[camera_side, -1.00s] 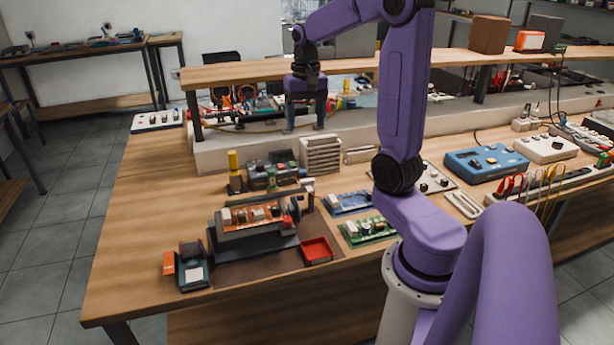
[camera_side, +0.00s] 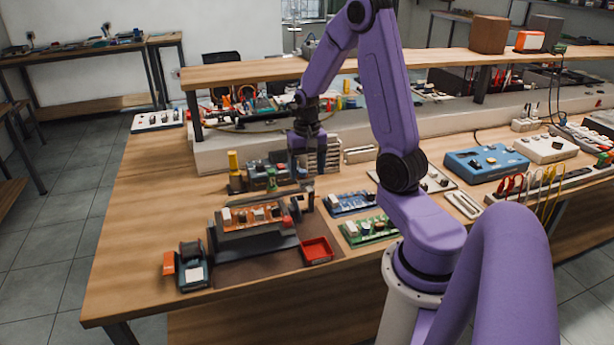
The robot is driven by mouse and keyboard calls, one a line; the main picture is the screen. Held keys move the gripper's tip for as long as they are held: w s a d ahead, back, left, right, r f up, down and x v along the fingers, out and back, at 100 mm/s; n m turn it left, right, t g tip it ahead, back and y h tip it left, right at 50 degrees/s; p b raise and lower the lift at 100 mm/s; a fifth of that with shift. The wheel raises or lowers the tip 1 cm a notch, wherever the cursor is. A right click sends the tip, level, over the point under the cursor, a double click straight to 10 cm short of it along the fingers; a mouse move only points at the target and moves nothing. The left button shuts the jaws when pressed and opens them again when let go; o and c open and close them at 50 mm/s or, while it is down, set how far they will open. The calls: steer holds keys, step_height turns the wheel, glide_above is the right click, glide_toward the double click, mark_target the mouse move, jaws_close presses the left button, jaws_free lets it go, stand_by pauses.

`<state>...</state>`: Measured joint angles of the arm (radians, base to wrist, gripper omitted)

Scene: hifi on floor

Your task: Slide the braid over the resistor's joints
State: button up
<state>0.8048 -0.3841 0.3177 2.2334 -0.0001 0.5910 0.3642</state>
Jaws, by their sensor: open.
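An orange-brown circuit board (camera_side: 240,216) with several small parts on it sits in a dark holder (camera_side: 258,240) on a brown mat. The resistor and its joints are too small to pick out. I cannot make out the braid for certain; a small dark and red round thing (camera_side: 294,207) stands at the board's right end. My gripper (camera_side: 308,172) points down, open, behind and to the right of the board, in front of the grey slatted box. It looks empty and apart from the board.
A red tray (camera_side: 316,250) lies right of the holder, with green (camera_side: 368,230) and blue (camera_side: 351,203) boards beyond. A yellow-topped bottle (camera_side: 234,170) and the slatted box (camera_side: 328,157) stand behind. A small dark device (camera_side: 192,268) is at front left. The left tabletop is clear.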

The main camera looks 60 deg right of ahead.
steer(key=shift+f, duration=1.35)
jaws_close()
steer(key=w+a, duration=1.1)
jaws_free()
step_height(320, 180, up, 18)
steer(key=shift+f, duration=0.25)
